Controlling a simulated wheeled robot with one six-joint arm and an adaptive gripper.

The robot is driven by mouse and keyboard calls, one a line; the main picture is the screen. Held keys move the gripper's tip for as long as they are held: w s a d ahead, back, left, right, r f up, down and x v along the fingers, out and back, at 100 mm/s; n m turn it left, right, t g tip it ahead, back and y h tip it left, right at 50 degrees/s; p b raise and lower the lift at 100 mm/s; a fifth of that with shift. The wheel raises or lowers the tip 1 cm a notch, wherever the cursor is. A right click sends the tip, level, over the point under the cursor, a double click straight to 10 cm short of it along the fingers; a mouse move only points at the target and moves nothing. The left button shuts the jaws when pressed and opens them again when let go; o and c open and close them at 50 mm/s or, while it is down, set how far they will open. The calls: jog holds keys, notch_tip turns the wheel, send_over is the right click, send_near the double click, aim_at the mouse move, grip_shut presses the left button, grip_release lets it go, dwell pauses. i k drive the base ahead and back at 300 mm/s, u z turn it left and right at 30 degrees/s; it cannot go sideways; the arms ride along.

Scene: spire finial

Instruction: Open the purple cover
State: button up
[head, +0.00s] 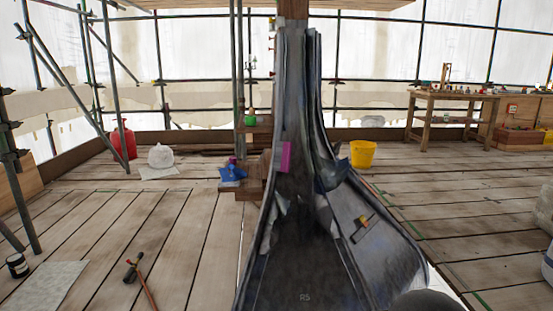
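A small magenta-purple rectangular piece (285,157), which looks like the purple cover, is upright on the left side of the dark grey spire (310,230). It is small in the view, and I cannot make out a hinge, a handle or whether it is open or shut. My gripper is not in view.
The spire flares toward me, with an orange-handled tool (363,223) on its right slope. A blue item (232,173) sits on wooden steps left of it. A yellow bucket (363,154) and workbench (450,100) stand behind right. A hammer-like tool (134,268) lies front left. Planks between are mostly clear.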

aim_at(282, 157)
jog(key=i, duration=1.75)
